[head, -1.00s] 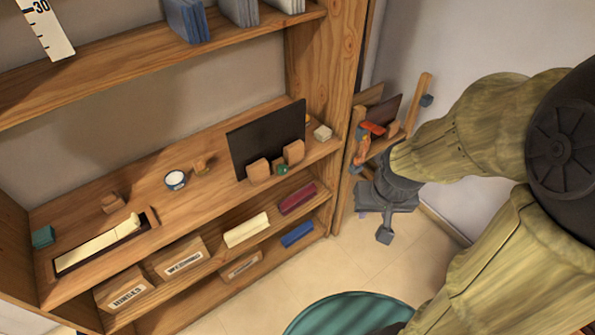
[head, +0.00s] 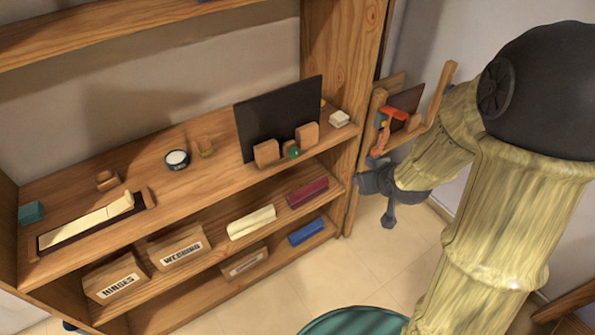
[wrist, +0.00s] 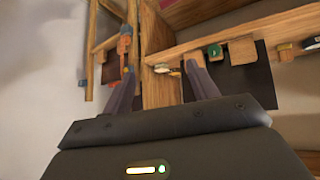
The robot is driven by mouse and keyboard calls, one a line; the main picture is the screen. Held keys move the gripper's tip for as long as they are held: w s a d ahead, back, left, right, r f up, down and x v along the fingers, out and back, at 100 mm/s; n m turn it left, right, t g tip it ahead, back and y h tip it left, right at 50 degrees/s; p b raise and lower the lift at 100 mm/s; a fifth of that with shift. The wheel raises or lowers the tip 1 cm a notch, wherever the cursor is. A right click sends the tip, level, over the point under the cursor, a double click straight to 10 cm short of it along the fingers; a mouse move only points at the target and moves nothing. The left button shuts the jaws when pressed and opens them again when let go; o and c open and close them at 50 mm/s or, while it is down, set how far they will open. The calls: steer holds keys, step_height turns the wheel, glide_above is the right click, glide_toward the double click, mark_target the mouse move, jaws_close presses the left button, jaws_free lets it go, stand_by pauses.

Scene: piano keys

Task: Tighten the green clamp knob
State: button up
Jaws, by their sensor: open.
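The green clamp knob (head: 293,152) sits between two wooden blocks (head: 266,152) at the front edge of the shelf top, before an upright dark panel (head: 280,115). In the wrist view the green knob (wrist: 214,51) shows beyond my right-hand finger, beside a wooden block (wrist: 242,51). My gripper (wrist: 160,68) is open and empty, its two fingers spread apart. In the head view my gripper (head: 388,212) hangs to the right of the shelf, well apart from the knob, and is partly hidden by my arm.
A wooden rack (head: 404,135) with an orange-handled tool (head: 392,114) stands right of the shelf, close to my arm.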

steer(key=w+a+f+n+t+y+b, duration=0.2)
steer(key=w+a+f+t+y+b, duration=0.1)
steer(key=f+b, duration=0.4)
steer(key=w+a+f+n+t+y+b, duration=0.2)
steer(key=a+f+y+b, duration=0.4)
steer(key=b, duration=0.4)
steer(key=shift+w+f+t+y, duration=0.3)
steer(key=shift+w+f+t, duration=0.15)
steer(key=shift+f, duration=0.25)
steer(key=shift+w, duration=0.1)
